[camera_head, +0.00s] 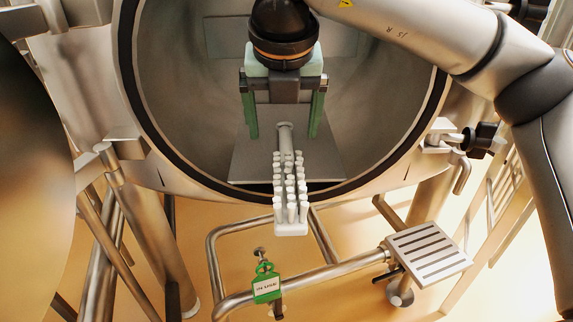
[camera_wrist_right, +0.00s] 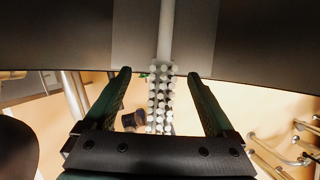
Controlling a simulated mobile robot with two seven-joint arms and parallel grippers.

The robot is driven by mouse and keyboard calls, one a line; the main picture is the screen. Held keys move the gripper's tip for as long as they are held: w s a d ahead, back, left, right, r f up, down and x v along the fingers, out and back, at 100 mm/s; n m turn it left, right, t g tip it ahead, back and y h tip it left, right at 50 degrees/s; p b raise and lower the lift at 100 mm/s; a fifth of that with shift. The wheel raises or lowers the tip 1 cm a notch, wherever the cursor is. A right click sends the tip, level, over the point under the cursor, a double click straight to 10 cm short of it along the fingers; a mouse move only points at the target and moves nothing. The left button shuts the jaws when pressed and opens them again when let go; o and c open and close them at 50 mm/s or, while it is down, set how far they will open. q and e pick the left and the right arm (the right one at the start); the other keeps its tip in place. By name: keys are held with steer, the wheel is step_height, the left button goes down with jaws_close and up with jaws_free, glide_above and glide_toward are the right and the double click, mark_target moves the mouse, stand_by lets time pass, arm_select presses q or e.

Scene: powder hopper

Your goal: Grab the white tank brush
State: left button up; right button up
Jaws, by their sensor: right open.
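The white tank brush (camera_head: 290,190) lies across the lower rim of the round hopper opening in the head view. Its bristled head points out toward me and its handle runs back inside. My right gripper (camera_head: 283,132) is open inside the opening, its two green fingers on either side of the handle's far part. In the right wrist view the brush bristles (camera_wrist_right: 161,100) lie between the open fingers of the right gripper (camera_wrist_right: 160,78), with a clear gap on each side. The handle runs upward past the fingertips there. My left gripper is in neither view.
The dark-edged hopper rim (camera_head: 128,95) surrounds my right gripper. Below it are a metal tube frame (camera_head: 215,262), a green tag (camera_head: 266,285) and a slotted step plate (camera_head: 428,255). A clamp knob (camera_head: 484,139) sticks out at right.

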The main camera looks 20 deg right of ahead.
mark_target(287, 153)
steer(key=shift+x, duration=1)
steer(key=shift+s+d+p+x, duration=0.15)
steer(key=shift+p+x, duration=0.1)
steer(key=shift+x, duration=1.1)
steer(key=shift+s+d+p+x, duration=0.1)
steer(key=shift+s+p+x, duration=0.1)
steer(key=shift+x, duration=1.15)
steer(key=shift+c, duration=0.3)
jaws_close()
